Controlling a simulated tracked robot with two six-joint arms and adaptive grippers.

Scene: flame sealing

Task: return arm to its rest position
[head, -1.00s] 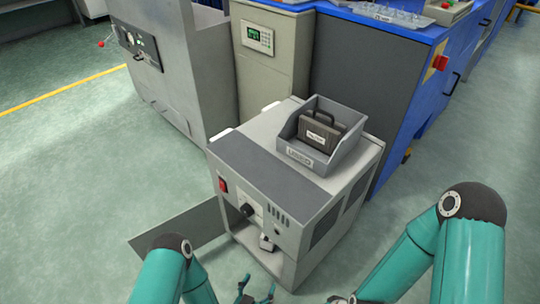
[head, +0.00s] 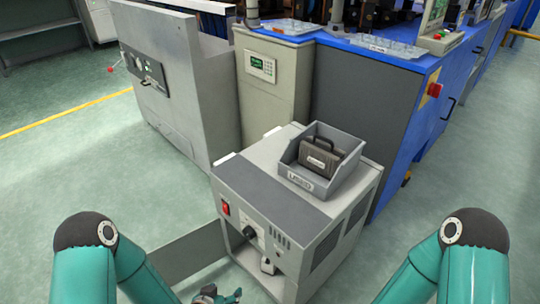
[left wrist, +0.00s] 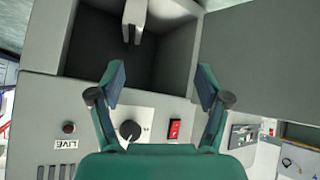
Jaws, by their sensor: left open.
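My left gripper (head: 218,296) is at the bottom edge of the head view, in front of the grey machine (head: 272,188). In the left wrist view the left gripper (left wrist: 162,82) is open, with nothing between its fingers. It faces the machine's front panel, which looks upside down there, with a black knob (left wrist: 130,130) and a red switch (left wrist: 175,129). My left arm (head: 85,255) is bent at the left. My right arm (head: 465,250) is bent at the right, and its gripper is out of view.
The machine's open bay (left wrist: 98,50) holds a metal fitting (left wrist: 134,18). Its door (head: 188,250) stands open to the left. A grey bin (head: 320,185) with a dark case (head: 322,155) sits on top. Blue and grey cabinets stand behind. Floor is clear on both sides.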

